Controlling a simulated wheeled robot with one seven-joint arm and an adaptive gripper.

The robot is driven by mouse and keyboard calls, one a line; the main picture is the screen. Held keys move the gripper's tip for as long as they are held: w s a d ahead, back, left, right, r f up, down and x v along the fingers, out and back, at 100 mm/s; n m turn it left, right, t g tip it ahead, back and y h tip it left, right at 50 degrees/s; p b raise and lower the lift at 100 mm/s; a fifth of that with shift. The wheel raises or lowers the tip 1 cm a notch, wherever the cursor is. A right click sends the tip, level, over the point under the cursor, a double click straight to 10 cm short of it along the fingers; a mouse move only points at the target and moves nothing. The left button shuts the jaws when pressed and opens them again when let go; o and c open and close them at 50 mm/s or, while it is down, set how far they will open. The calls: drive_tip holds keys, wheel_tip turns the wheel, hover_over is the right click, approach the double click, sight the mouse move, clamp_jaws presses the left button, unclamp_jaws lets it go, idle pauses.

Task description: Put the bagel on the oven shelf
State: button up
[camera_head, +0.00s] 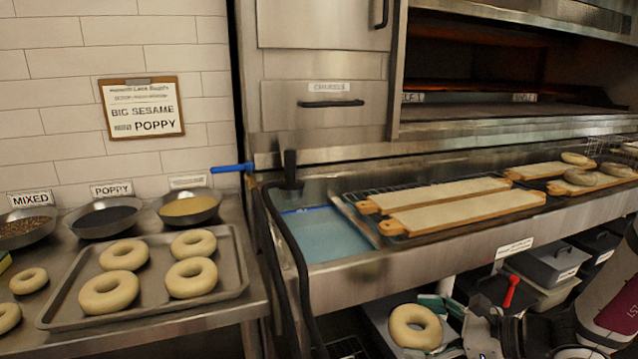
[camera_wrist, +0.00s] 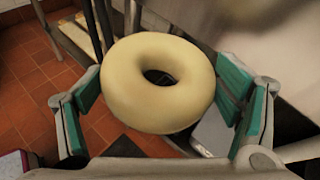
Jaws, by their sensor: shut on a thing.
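A pale bagel (camera_head: 415,327) is held in my gripper (camera_head: 440,325) at the bottom of the head view, below the front edge of the steel counter. In the wrist view the same bagel (camera_wrist: 158,83) sits between the two green-padded fingers of my gripper (camera_wrist: 160,105), which are shut on its sides. The oven (camera_head: 500,70) stands at the upper right of the head view, with a dark open chamber. Its shelf (camera_head: 470,111) is the flat deck at the opening, above and behind the counter. My gripper is low and well in front of it.
Long boards (camera_head: 470,210) lie on a rack on the counter, and more boards with bagels (camera_head: 580,177) are at the right. A tray (camera_head: 215,303) of bagels and several topping bowls (camera_head: 190,205) are at the left. A blue-handled tool (camera_head: 232,168) sticks out leftward. Bins (camera_head: 550,262) sit under the counter.

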wheel_tip(320, 180, up, 12)
drive_tip(key=p, duration=1.7)
drive_tip(key=shift+s, duration=0.3)
